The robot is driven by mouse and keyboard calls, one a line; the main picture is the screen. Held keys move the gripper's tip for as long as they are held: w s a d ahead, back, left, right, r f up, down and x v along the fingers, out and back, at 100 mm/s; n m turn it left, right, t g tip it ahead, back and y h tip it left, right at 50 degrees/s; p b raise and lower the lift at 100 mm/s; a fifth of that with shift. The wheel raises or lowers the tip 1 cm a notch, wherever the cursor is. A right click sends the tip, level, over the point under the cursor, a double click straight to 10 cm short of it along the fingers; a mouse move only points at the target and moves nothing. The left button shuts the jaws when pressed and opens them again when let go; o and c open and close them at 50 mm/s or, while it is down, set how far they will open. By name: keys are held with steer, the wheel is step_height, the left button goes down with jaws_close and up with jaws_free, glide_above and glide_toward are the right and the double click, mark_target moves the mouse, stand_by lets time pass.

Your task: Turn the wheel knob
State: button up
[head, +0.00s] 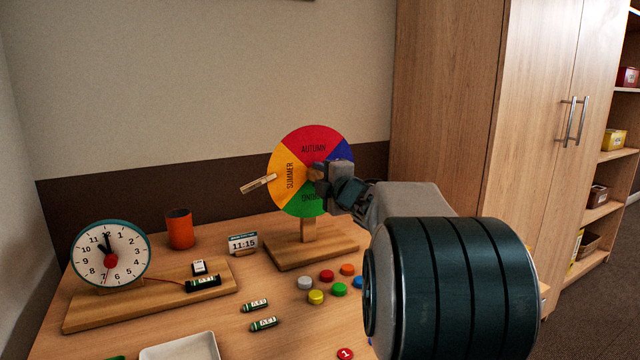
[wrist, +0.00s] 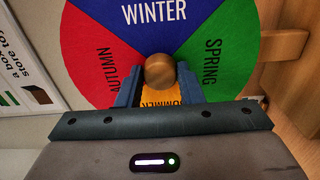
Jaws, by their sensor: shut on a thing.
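The season wheel (head: 310,141) stands upright on a wooden stand at the back of the table. It has red AUTUMN, yellow SUMMER, green SPRING and blue WINTER sectors. A wooden pointer (head: 258,184) is at its left, beside SUMMER. The round wooden wheel knob (wrist: 159,71) shows at the wheel's centre in the wrist view; in the head view my gripper partly hides it. My gripper (head: 320,172) reaches in from the right, shut on the knob. In the wrist view its two fingers (wrist: 159,88) stand on either side of the knob, over the SUMMER sector.
A toy clock (head: 128,262) on a wooden board stands at the left, with an orange cup (head: 180,229) behind. A small 11:15 display (head: 243,242), several coloured caps (head: 316,297), loose batteries (head: 264,324) and a white tray (head: 180,348) lie on the table. A wooden cabinet (head: 455,100) stands at the right.

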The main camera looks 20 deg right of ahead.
stand_by(0.3)
steer(key=o, duration=1)
steer(key=shift+c, duration=0.2)
steer(key=s+p, duration=0.2)
steer(key=s, duration=1.1)
steer(key=shift+s+d, duration=0.25)
steer(key=shift+s, duration=0.15)
